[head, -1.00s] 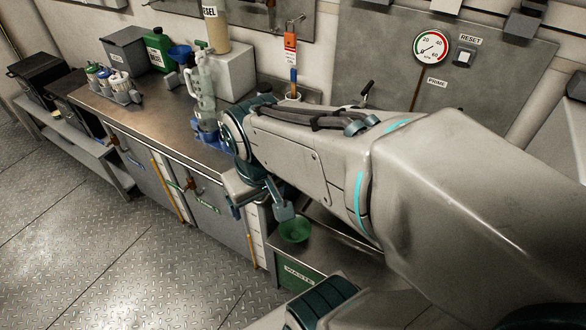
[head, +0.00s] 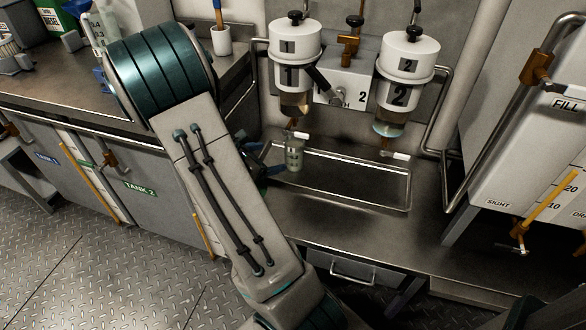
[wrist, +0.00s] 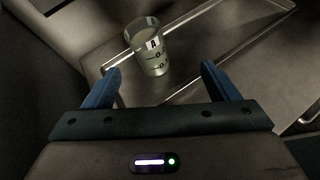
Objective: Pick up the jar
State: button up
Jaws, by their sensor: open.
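The jar (wrist: 150,48) is a small clear cup with a letter A and dark markings on its side. In the wrist view it stands just beyond and between the fingertips of my open gripper (wrist: 160,72). The fingers look apart from it, with nothing held. In the head view the jar (head: 294,157) stands upright at the left end of a shallow metal tray (head: 345,200), below filter bowl 1 (head: 295,78). My gripper (head: 264,164) is just left of the jar there, mostly hidden by my arm.
Filter bowl 2 (head: 406,85) hangs to the right, above the tray's clear right part. A small valve with a white handle (head: 297,135) sits close above the jar. A white cup (head: 221,41) stands on the left counter. A large tank (head: 535,150) stands at right.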

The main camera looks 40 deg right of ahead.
aim_at(288, 155)
jog(key=d+f+b, duration=0.1)
jog(key=d+f, duration=0.1)
jog(key=w+d+f+n+b, duration=0.1)
jog(key=d+f, duration=0.1)
jog(key=d, duration=0.1)
jog(key=w+d+f+n+t+b, duration=0.1)
jog(key=d+f, duration=0.2)
jog(key=shift+w+d+f+h, duration=0.1)
jog(key=shift+w+d+h, duration=0.1)
jog(key=shift+h, duration=0.2)
jog(key=shift+b+x, duration=1.55)
jog(key=shift+x, duration=1.5)
jog(key=c, duration=1.3)
